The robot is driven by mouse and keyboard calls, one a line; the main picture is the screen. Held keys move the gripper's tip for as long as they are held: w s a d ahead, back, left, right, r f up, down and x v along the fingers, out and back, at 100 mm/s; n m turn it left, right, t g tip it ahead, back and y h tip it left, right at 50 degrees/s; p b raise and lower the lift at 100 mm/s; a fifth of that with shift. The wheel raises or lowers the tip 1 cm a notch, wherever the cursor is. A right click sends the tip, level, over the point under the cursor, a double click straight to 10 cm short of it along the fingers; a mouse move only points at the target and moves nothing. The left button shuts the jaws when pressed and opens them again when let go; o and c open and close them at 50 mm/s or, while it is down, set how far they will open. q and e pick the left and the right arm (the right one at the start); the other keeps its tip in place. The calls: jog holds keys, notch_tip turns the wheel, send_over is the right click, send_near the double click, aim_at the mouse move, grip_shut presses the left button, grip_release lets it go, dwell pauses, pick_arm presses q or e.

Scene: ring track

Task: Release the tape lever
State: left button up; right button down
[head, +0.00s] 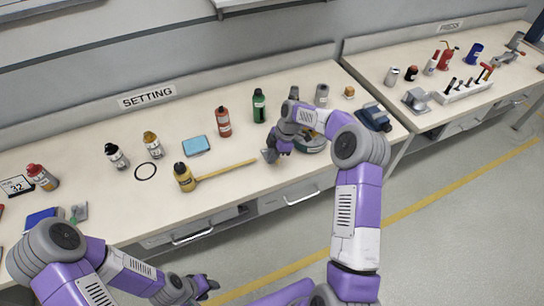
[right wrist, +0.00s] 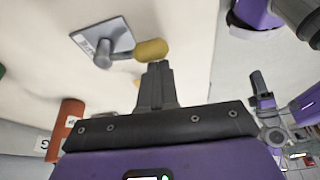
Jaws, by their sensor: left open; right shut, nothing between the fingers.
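In the right wrist view a grey square plate (right wrist: 112,40) with a small label carries a grey post and a short arm with a yellow grip (right wrist: 151,49); this looks like the tape lever. My right gripper (right wrist: 157,66) is shut and empty, its tips right beside the yellow grip; I cannot tell whether they touch. In the head view my right gripper (head: 270,154) is low over the bench's front part, and my arm hides the lever there. My left gripper (head: 206,287) is open and empty, in front of the bench and away from it.
A yellow bar (head: 228,170) lies beside a yellow bottle (head: 185,177). A red bottle (head: 223,122) and a green bottle (head: 259,105) stand behind. A blue device (head: 374,117) sits at the right end. A second bench (head: 440,115) stands beyond a gap.

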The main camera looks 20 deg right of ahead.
dwell(0.5)
jog(key=a, duration=0.3)
jog(key=shift+a+r, duration=0.3)
jog(key=shift+r, duration=0.1)
jog(key=p+v, duration=0.1)
jog(key=v, duration=0.9)
jog(key=shift+p, duration=0.35)
jog(key=shift+a, duration=0.15)
